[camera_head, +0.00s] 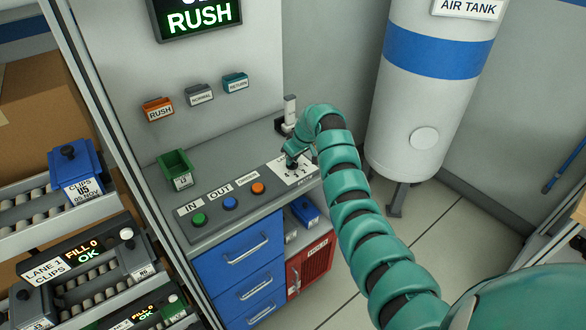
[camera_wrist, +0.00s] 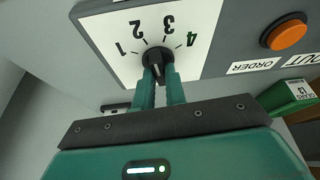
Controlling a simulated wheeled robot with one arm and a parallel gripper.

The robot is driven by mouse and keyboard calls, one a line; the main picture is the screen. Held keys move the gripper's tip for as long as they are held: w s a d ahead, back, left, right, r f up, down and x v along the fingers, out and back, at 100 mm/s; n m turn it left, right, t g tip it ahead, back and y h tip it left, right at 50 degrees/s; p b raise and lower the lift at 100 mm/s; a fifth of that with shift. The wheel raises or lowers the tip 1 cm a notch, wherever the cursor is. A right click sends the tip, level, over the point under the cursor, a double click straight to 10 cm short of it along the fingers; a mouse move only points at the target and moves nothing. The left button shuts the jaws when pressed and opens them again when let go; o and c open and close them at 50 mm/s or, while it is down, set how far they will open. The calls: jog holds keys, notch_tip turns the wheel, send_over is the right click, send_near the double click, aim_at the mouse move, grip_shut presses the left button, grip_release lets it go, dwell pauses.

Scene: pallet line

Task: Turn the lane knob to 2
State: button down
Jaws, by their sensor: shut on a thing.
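The lane knob (camera_wrist: 157,58) is a small black knob on a white dial plate (camera_wrist: 110,62) in the wrist view. The numbers 1 to 4 arc around it, upside down in this view; the 4 is green and the others are black. My gripper (camera_wrist: 160,78) has its two teal fingers shut on the knob, one on each side. A pale mark shows on the knob's near side, between the fingers; I cannot tell which number the knob points to. In the head view, my gripper (camera_head: 292,162) reaches down onto the dial plate (camera_head: 303,178), covering most of it.
An orange button (camera_head: 258,188), a blue button and a green button stand left of the dial on the grey console. A green bin (camera_head: 176,168) sits behind them. A grey post (camera_head: 289,110) stands behind my gripper. The white air tank (camera_head: 425,100) is to the right.

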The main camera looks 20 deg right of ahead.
jog(key=shift+d+f+n+g+y+b, duration=0.15)
jog(key=shift+n+g+y+b, duration=0.2)
jog(key=shift+n+b, duration=1.25)
jog(key=shift+r+b, duration=0.2)
jog(key=shift+b, duration=0.4)
jog(key=c, duration=1.4)
grip_release()
jog(key=shift+c, duration=0.2)
jog(key=b+v, duration=0.3)
jog(key=v, duration=1.4)
jog(key=shift+r, duration=0.15)
jog(key=shift+d+m, duration=0.15)
jog(key=shift+m, duration=0.15)
